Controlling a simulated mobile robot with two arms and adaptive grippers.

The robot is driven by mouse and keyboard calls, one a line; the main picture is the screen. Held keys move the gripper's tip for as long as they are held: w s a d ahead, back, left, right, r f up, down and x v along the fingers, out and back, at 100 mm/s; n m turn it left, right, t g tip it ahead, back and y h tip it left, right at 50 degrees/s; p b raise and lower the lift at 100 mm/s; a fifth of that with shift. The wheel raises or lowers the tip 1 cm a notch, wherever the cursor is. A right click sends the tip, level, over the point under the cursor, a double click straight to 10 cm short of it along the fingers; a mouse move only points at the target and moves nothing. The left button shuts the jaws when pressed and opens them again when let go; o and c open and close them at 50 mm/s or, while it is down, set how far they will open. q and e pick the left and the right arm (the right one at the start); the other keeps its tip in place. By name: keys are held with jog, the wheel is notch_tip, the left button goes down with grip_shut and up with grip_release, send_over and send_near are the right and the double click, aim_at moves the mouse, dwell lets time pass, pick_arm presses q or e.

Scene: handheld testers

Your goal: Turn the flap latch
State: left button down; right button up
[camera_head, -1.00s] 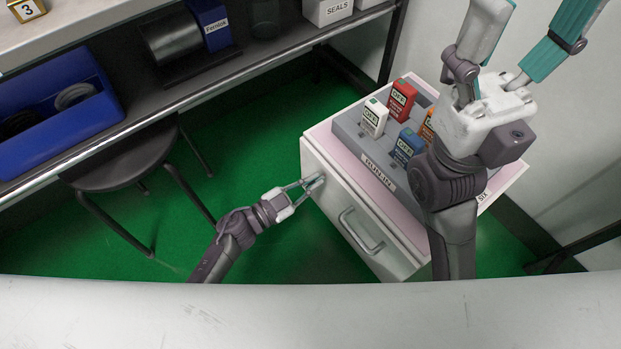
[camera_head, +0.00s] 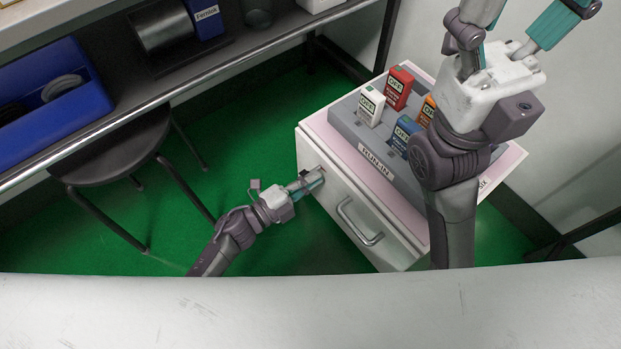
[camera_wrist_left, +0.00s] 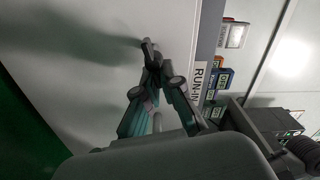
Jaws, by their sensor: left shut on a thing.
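The white cabinet (camera_head: 338,172) stands right of the middle in the head view. The flap latch (camera_wrist_left: 149,48) shows as a small dark piece on its pale front in the left wrist view. My left gripper (camera_head: 313,181) is at the upper left of that front, with its fingers shut on the latch. In the left wrist view the fingertips (camera_wrist_left: 158,72) meet around the latch's near end and partly hide it. My right gripper (camera_head: 520,25) is raised at the upper right, its teal fingers spread wide and empty; their tips lie outside the frame.
A grey RUN-IN tray (camera_head: 345,122) with several coloured testers sits on the cabinet top. A bar handle (camera_head: 357,226) is lower on the front. A dark stool (camera_head: 115,150) and a bench (camera_head: 200,92) stand left. Green floor (camera_head: 235,150) is clear between.

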pick_arm(q)
jog(key=shift+w+a+f+m+b, duration=0.15)
jog(key=shift+f+m+b, duration=0.1)
jog(key=shift+m, duration=0.5)
jog(key=shift+a+f+m+b, duration=0.15)
jog(key=shift+m+b, duration=0.1)
jog(key=shift+m, duration=0.5)
jog(key=c, duration=1.3)
grip_release()
jog(key=shift+w, duration=0.1)
jog(key=shift+d+r, duration=0.1)
jog(key=shift+s, duration=0.25)
jog(key=v, duration=1.1)
jog(key=shift+s+a, duration=0.15)
jog(key=shift+a, duration=0.25)
